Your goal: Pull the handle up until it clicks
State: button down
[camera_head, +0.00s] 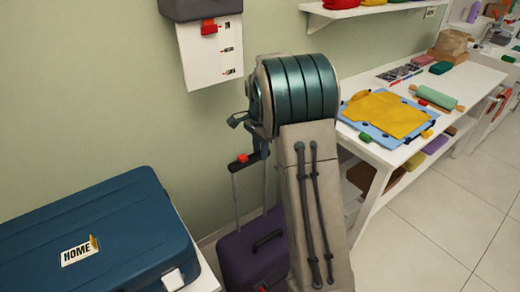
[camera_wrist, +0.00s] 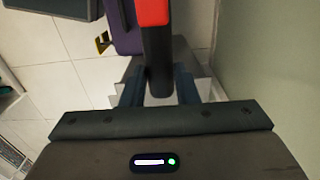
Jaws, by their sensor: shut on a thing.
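A purple suitcase (camera_head: 236,258) stands upright on the floor beside the wall, partly hidden behind my arm in the head view. Thin grey rods rise from its top to a black and red handle (camera_head: 242,160). In the wrist view the handle (camera_wrist: 153,45) runs between my fingers. My gripper (camera_wrist: 160,92) is shut on its dark part, and the red part sticks out beyond. In the head view my gripper (camera_head: 257,150) is largely hidden by my own wrist. A strip of the purple suitcase also shows in the wrist view (camera_wrist: 124,30).
A blue case (camera_head: 95,235) with a HOME label lies on a white surface at the left. A white table (camera_head: 370,172) with a yellow cloth stands at the right. A grey box with a white panel (camera_head: 210,55) hangs above. Tiled floor is open at right.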

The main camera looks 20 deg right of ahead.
jog(key=shift+w+r, duration=0.2)
jog(key=shift+r, duration=0.35)
jog(key=c, duration=1.4)
grip_release()
jog(key=shift+o, duration=1.4)
jog(key=shift+s+r, duration=0.1)
jog(key=shift+s, duration=0.05)
jog(key=shift+f, duration=0.2)
notch_tip(320, 180, up, 14)
jog(key=shift+p, duration=0.3)
jog(key=shift+f, duration=0.1)
